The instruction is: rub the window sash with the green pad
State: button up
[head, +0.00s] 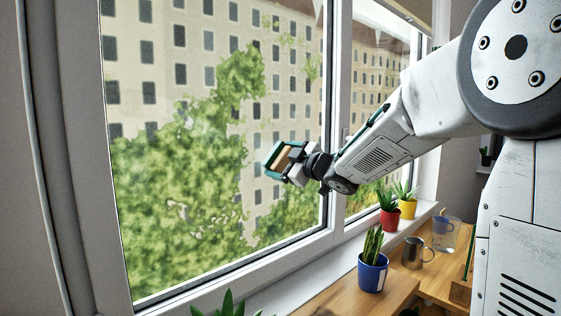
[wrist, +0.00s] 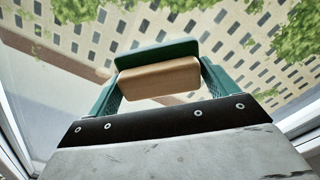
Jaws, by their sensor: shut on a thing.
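The window sash (head: 337,90) has a white frame around large glass panes, with buildings and trees outside. My gripper (head: 281,158) is in front of the left pane, left of the middle upright. It is shut on the green pad (wrist: 157,53), which has a tan, wood-like block (wrist: 160,79) as its back. In the wrist view the teal fingers (wrist: 160,88) grip the block from both sides, and the green face points away from me towards the glass. I cannot tell whether the pad touches the glass.
Another plant's leaves (head: 226,305) show at the bottom. The air around my gripper is free.

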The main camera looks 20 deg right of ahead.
jog(key=shift+s, duration=0.1)
jog(key=shift+v, duration=2.9)
jog(key=shift+v, duration=1.5)
jog(key=shift+d, duration=0.15)
